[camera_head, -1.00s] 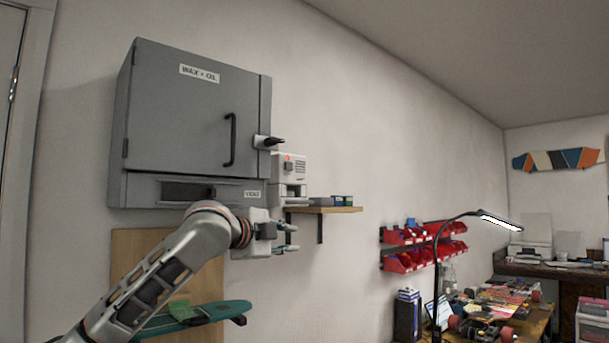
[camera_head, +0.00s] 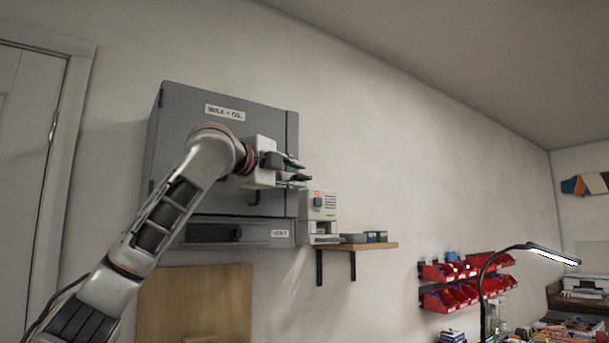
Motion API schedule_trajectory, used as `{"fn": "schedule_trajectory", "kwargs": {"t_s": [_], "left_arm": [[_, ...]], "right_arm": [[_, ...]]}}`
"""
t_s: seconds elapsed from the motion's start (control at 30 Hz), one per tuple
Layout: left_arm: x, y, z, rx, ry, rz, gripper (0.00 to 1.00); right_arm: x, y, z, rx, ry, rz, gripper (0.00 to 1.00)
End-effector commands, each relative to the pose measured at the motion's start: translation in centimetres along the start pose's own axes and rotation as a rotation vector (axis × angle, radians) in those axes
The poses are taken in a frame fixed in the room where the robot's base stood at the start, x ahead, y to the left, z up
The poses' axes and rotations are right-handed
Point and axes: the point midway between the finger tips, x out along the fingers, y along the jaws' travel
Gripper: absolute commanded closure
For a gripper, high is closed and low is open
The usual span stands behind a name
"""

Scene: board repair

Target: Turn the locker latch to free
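The grey locker (camera_head: 270,128) labelled "WAX + OIL" hangs on the wall, its door closed. My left gripper (camera_head: 292,171) is in front of the locker's right edge, at the height of the latch. Its two fingers are apart, one above the other, pointing right. A dark tip that looks like the latch knob (camera_head: 301,177) shows by the lower finger. The rest of the latch is hidden behind the gripper, so I cannot tell its angle or whether the fingers touch it. My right gripper is not in view.
A white device with a red light (camera_head: 318,205) stands just right of the locker, by a wooden wall shelf (camera_head: 375,246) with small boxes. Red bins (camera_head: 465,295) and a lamp (camera_head: 540,252) are farther right. The wall above the shelf is clear.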

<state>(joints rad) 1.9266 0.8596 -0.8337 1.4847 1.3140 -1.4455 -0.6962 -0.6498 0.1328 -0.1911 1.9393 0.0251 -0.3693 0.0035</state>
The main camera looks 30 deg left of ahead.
Motion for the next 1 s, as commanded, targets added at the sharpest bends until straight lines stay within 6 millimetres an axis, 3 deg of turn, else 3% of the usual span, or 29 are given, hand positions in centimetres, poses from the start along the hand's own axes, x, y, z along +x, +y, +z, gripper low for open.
{"fn": "schedule_trajectory", "kwargs": {"t_s": [0.23, 0.6, 0.7, 1.0], "left_arm": [[3.1, 0.0, 0.0, -0.002, 0.0, 0.002, 0.76], [3.6, 0.1, 0.0, 0.0, -0.001, 0.001, 0.76], [3.6, 0.1, 0.0, 0.0, 0.0, 0.0, 1.0], [3.6, 0.2, -0.1, -0.006, 0.001, -0.012, 1.0]], "right_arm": [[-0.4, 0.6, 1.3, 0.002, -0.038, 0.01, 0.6], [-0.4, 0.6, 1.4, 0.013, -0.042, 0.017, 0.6], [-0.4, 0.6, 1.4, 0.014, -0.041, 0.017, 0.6], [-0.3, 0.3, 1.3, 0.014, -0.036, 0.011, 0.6]]}}
